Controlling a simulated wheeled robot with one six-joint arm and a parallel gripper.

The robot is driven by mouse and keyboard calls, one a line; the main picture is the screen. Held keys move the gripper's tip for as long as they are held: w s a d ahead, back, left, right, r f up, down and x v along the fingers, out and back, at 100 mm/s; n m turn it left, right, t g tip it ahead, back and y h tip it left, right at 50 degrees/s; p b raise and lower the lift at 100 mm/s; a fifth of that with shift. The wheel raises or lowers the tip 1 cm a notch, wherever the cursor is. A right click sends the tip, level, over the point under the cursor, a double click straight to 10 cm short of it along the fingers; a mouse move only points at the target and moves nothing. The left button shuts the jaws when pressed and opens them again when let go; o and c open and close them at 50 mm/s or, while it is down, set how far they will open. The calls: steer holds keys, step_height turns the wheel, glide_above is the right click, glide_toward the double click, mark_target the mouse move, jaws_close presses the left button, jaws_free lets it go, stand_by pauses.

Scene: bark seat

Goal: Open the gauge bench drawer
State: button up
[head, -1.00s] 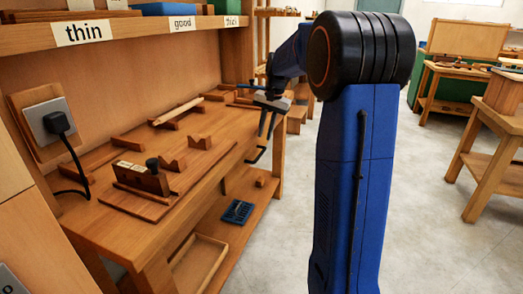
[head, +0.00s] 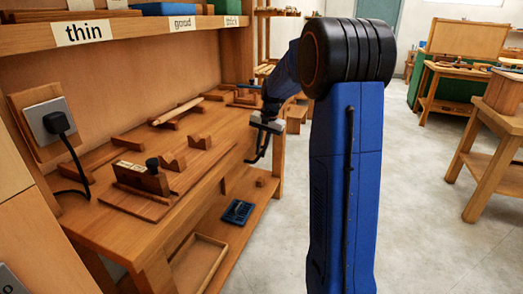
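The gauge bench (head: 212,188) is the wooden workbench on the left. A dark bar handle (head: 250,160) shows at its front edge near the far end, seen very obliquely. The drawer front is hard to make out from here, and I see no gap of an open drawer. My gripper (head: 259,152) points down in front of that edge, with its dark fingers overlapping the handle in the picture. I cannot tell whether the fingers touch it or how far apart they are.
On the bench top lie a wooden gauge block (head: 142,178), notched supports (head: 173,161) and a rod (head: 178,111). A lower shelf holds a blue tray (head: 238,212) and a shallow wooden tray (head: 198,262). Open floor (head: 425,235) lies to the right, before another table (head: 490,165).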

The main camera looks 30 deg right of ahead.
jaws_close()
steer(key=s+d, duration=1.2)
steer(key=s, duration=0.4)
steer(key=shift+s+d, duration=0.25)
steer(key=shift+d, duration=0.15)
steer(key=shift+o, duration=1.9)
jaws_free()
step_height(320, 180, up, 17)
steer(key=s+d, duration=0.2)
steer(key=shift+s, duration=0.3)
